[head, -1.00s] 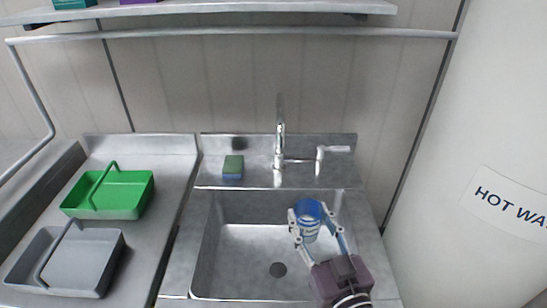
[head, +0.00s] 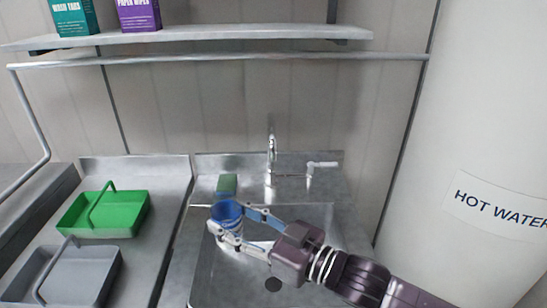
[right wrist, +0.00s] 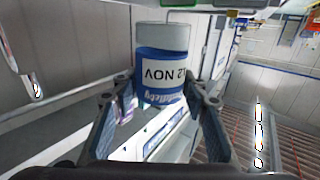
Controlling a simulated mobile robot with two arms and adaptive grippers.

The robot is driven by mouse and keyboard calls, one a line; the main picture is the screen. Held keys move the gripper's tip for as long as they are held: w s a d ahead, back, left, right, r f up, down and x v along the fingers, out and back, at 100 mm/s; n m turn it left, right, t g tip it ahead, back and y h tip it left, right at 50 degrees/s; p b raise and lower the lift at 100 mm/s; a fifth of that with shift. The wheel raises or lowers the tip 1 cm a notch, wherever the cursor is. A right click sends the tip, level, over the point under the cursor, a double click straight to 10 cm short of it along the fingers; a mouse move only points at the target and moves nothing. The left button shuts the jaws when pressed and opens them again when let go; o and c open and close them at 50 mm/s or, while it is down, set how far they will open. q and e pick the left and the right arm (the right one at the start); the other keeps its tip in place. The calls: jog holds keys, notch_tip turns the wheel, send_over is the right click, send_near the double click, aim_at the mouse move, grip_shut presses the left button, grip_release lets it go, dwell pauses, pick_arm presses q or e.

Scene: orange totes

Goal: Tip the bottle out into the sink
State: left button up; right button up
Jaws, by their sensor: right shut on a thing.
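My right gripper (head: 230,222) is shut on a blue bottle (head: 227,212), with one finger on each side of it. It holds the bottle above the left side of the steel sink (head: 216,272), near the rim. In the right wrist view the bottle (right wrist: 163,62) sits between the two finger pads. It has a blue label with a white patch whose lettering reads upside down, and a pale grey end. I cannot tell whether anything is flowing from it. My left gripper is not in view.
A tap (head: 271,158) with a lever (head: 320,165) stands behind the sink. A green sponge (head: 227,184) lies behind the bottle. A green caddy (head: 118,222) and a grey caddy (head: 85,285) stand on the left counter. A shelf (head: 200,40) with boxes runs above.

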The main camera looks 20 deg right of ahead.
jog(key=shift+w+d+r+n+g+y, duration=0.2)
jog(key=shift+w+d+n+g+y, duration=0.1)
jog(key=shift+w+d, duration=0.25)
jog(key=shift+w+d+r+n+g+y, duration=0.2)
jog(key=shift+w+d+y, duration=0.1)
jog(key=shift+w+d, duration=0.15)
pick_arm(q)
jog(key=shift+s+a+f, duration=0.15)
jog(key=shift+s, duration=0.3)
pick_arm(e)
jog(key=shift+w+d+r, duration=0.2)
jog(key=shift+d, duration=0.05)
pick_arm(q)
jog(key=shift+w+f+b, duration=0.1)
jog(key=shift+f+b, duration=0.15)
jog(key=shift+b, duration=0.1)
